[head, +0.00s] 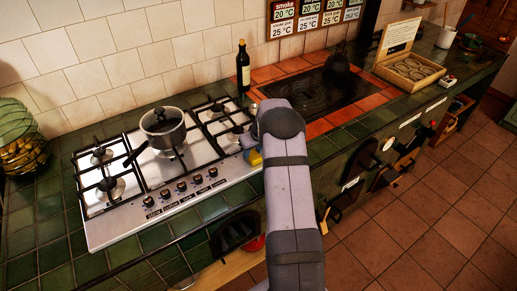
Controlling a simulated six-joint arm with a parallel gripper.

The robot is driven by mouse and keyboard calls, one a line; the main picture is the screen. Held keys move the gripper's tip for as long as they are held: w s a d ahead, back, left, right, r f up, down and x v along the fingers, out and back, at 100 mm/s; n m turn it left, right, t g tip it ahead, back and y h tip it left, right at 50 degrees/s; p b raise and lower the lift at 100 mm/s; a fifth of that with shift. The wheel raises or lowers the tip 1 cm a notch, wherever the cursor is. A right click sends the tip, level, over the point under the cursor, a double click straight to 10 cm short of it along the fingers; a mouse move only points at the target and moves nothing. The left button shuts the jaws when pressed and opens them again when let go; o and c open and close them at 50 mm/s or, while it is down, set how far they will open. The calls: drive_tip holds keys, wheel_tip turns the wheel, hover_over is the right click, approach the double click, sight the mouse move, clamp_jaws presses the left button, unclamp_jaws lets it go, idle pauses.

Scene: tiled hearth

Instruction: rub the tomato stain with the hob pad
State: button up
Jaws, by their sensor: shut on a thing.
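My gripper (248,145) is at the right end of the steel gas hob (128,221), mostly hidden behind my own arm. It is shut on the hob pad (255,159), a small block of which a yellow part shows just under the gripper. The pad is low, near the hob's right edge; I cannot tell whether it touches the surface. I cannot make out the tomato stain; it may be behind my arm or too small to see.
A lidded steel pot (164,128) stands on the hob, its handle pointing left. A dark bottle (243,68) stands behind the hob. To the right are a dark cooking plate (312,93) with a black kettle (340,62) and an open wooden box (408,70). Green tiles in front are clear.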

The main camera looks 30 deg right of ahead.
drive_tip(key=shift+a, duration=0.9)
drive_tip(key=shift+d+r+p, duration=0.2)
drive_tip(key=shift+r+p, duration=1.8)
drive_tip(key=shift+r, duration=2.1)
